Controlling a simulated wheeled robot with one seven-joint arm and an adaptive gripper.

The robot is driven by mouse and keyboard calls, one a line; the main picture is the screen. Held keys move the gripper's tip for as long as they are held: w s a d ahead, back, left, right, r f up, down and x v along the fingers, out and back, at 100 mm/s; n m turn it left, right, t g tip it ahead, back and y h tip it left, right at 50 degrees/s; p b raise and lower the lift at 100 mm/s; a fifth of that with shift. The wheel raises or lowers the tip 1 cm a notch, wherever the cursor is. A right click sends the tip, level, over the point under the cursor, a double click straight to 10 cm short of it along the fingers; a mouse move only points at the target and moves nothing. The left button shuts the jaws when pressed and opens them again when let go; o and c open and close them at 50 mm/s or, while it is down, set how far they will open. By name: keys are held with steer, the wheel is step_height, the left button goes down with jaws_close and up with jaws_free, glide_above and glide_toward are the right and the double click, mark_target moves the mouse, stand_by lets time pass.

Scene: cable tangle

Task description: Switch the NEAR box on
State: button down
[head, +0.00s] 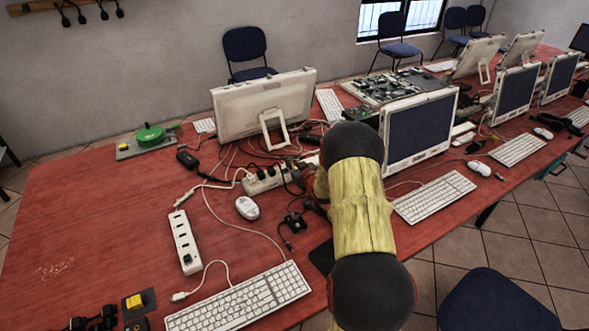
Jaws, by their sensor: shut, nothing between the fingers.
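On the near left of the red table, a small dark box (128,307) carries a yellow switch (140,300). Its on or off position is too small to tell. Farther back on the left, a grey plate (128,153) holds a green round part (148,133) and a smaller yellow part (124,147). A white power strip (183,240) lies on the table between them. My arm crosses the right of the middle, well to the right of the near box. My gripper cannot be made out; my arm's links hide that area.
A white keyboard (240,300) lies right of the near box, and dark objects (92,322) lie to its left. A mouse (247,208), tangled cables and another power strip (262,180) fill the middle. Monitors (262,104) stand behind. The left tabletop is mostly clear.

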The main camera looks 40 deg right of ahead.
mark_target(285, 170)
steer(key=shift+x, duration=1)
step_height(285, 170, down, 3)
steer(key=shift+s+d+r+b, duration=0.1)
steer(key=shift+d+r+b, duration=0.1)
steer(key=shift+b, duration=0.55)
steer(key=shift+d+f, duration=0.1)
steer(key=shift+f, duration=0.5)
